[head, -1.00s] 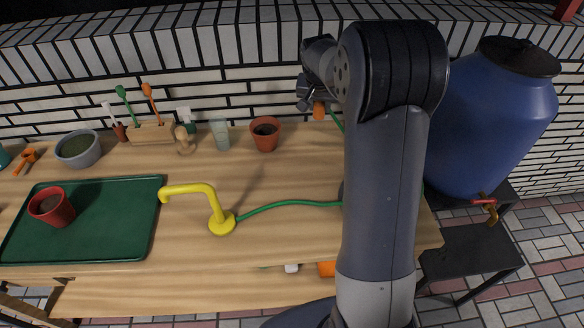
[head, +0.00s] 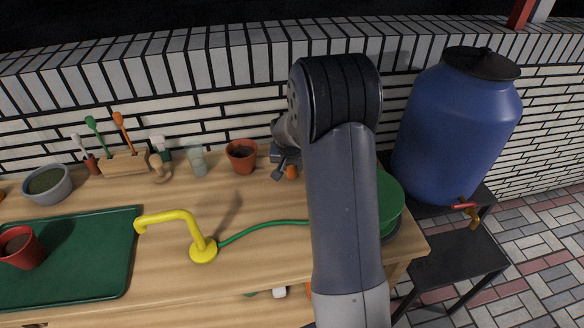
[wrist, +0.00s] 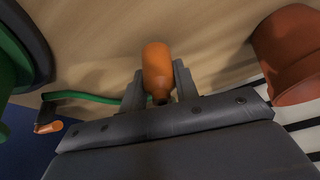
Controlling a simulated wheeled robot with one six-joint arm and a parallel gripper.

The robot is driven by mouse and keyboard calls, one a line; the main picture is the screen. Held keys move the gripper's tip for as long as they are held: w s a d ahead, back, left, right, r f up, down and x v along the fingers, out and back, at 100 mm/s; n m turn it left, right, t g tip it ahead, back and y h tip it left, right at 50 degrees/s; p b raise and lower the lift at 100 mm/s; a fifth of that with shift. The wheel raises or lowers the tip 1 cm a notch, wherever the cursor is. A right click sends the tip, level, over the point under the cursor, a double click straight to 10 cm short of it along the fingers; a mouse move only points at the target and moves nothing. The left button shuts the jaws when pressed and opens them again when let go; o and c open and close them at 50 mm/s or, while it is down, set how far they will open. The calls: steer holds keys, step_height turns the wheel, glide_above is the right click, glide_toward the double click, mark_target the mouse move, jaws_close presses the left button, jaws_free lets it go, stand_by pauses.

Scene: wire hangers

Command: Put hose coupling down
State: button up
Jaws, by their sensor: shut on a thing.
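The orange hose coupling (wrist: 157,70) sits between the two fingers of my gripper (wrist: 159,88) in the wrist view. The gripper is shut on it. In the head view the coupling (head: 292,172) shows small and orange beside my gripper (head: 284,166), close over the wooden table at the back. I cannot tell whether it touches the wood. A green hose (wrist: 85,97) passes behind the fingers in the wrist view. My arm hides part of the table and of the hose in the head view.
A terracotta pot (head: 242,156) stands just left of my gripper. A green hose reel (head: 389,205) is at the right, partly behind my arm. A yellow spout (head: 203,247) with a green hose (head: 262,230) stands mid-table. A blue barrel (head: 455,130) stands beyond the right edge.

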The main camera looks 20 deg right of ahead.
steer(key=shift+f, duration=0.45)
steer(key=shift+f, duration=0.1)
steer(key=shift+f, duration=0.15)
steer(key=o, duration=1)
steer(key=shift+r, duration=0.2)
steer(key=shift+r, duration=0.25)
steer(key=v, duration=1.1)
steer(key=shift+s+r, duration=0.2)
steer(key=shift+r, duration=0.05)
steer(key=shift+a, duration=0.1)
